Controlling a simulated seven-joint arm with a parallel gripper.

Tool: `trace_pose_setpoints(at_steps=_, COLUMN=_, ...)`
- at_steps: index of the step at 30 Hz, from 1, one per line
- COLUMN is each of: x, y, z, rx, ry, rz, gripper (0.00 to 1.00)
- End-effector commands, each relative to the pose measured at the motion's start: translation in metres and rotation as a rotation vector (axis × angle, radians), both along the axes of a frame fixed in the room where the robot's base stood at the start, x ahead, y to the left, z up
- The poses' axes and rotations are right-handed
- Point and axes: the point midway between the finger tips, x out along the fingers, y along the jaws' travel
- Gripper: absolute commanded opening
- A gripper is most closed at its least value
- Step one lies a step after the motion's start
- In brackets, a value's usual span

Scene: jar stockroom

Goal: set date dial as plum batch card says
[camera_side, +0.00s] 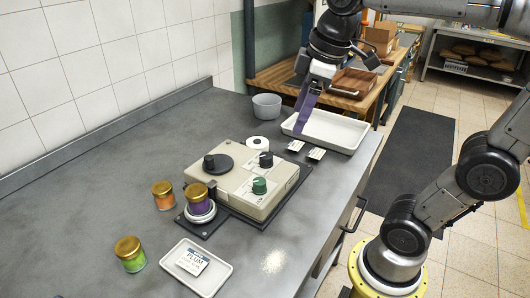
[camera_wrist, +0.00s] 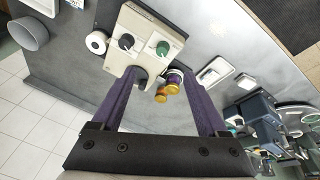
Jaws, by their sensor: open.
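A beige machine (camera_side: 243,180) on the bench carries a large black dial (camera_side: 218,163), a black knob (camera_side: 266,159) and a green knob (camera_side: 259,186). Which is the date dial I cannot tell; their markings are too small to read. A card headed PLUM (camera_side: 191,261) lies in a small white tray (camera_side: 214,280) at the front; its smaller lines are unreadable. A purple jar with a gold lid (camera_side: 199,200) stands on the machine's round pad. My gripper (camera_side: 301,124) is open and empty, above and behind the machine. In the wrist view its fingers (camera_wrist: 158,75) point toward the machine (camera_wrist: 143,53).
An orange jar (camera_side: 163,196) and a green jar (camera_side: 131,256) stand left of the machine. The left of the bench is clear.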

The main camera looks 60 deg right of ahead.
Motion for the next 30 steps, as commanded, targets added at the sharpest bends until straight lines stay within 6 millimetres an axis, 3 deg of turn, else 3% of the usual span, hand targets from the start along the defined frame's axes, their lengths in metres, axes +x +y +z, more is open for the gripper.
trace_pose_setpoints(at_steps=1, x=0.02, y=-0.008, z=0.002, rx=-0.008, ry=0.036, rz=0.016, gripper=0.77)
trace_pose_setpoints(at_steps=5, x=0.062, y=-0.027, z=0.001, rx=-0.017, ry=0.118, rz=0.055, gripper=0.77)
trace_pose_setpoints(at_steps=12, x=0.124, y=-0.067, z=-0.03, rx=0.003, ry=0.238, rz=0.033, gripper=0.77)
trace_pose_setpoints(at_steps=18, x=0.136, y=-0.083, z=-0.059, rx=0.024, ry=0.3, rz=0.001, gripper=0.77)
trace_pose_setpoints(at_steps=23, x=0.135, y=-0.085, z=-0.071, rx=0.028, ry=0.308, rz=-0.007, gripper=0.77)
trace_pose_setpoints(at_steps=30, x=0.134, y=-0.085, z=-0.112, rx=0.029, ry=0.311, rz=-0.007, gripper=0.77)
